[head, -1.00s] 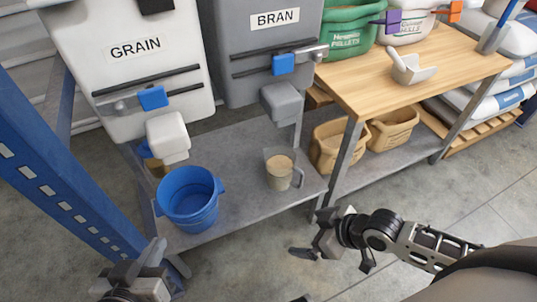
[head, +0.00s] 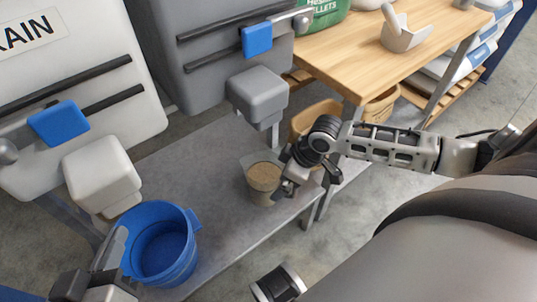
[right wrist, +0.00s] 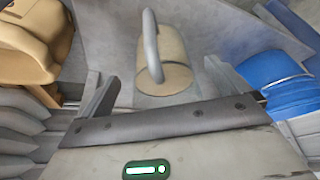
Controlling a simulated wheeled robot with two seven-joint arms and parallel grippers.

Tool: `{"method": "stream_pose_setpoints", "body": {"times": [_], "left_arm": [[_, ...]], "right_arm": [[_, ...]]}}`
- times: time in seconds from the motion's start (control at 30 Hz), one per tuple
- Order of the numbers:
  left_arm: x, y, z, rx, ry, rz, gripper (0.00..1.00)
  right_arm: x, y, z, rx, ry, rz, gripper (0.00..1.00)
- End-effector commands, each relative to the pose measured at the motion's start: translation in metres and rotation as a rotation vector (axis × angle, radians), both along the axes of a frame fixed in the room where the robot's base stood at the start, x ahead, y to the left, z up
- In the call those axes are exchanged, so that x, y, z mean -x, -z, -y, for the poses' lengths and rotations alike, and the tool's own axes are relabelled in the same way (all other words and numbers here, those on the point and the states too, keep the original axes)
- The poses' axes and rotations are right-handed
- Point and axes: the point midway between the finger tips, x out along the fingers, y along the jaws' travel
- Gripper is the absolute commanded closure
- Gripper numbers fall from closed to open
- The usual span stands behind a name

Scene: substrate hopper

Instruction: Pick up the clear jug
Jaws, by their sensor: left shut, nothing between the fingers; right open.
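The clear jug (head: 264,182) stands upright on the grey shelf, with tan material inside. In the right wrist view the jug (right wrist: 165,60) appears ahead, with its grey handle towards the camera. My right gripper (head: 290,182) is at the jug's right side, partly covering it in the head view. In the right wrist view its open fingers (right wrist: 160,85) spread to either side of the jug and handle; I cannot tell whether they touch.
The blue bucket (head: 163,246) stands on the shelf (head: 205,165) left of the jug. A white hopper spout (head: 103,172) and a grey one (head: 258,95) hang above.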

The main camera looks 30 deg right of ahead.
Motion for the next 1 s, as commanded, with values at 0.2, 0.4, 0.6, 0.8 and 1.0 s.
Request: {"method": "stream_pose_setpoints", "body": {"times": [0.2, 0.4, 0.6, 0.8, 1.0], "left_arm": [[0.000, 0.003, 0.002, 0.044, 0.003, 0.004, 1.00], [0.001, 0.003, 0.006, 0.114, 0.011, 0.005, 1.00], [-0.002, -0.013, 0.007, 0.155, 0.010, 0.032, 1.00], [-0.003, -0.015, 0.007, 0.154, 0.009, 0.037, 1.00], [-0.003, -0.013, 0.007, 0.151, 0.009, 0.034, 1.00]], "right_arm": [[-0.023, 0.002, -0.016, -0.003, 0.001, 0.007, 0.00], [-0.034, 0.024, -0.024, 0.001, 0.001, 0.000, 0.00], [-0.036, 0.028, -0.026, 0.002, 0.000, 0.001, 0.00], [-0.036, 0.027, -0.025, 0.002, 0.000, 0.001, 0.19], [-0.036, 0.026, -0.026, 0.001, 0.000, 0.003, 0.51]]}}
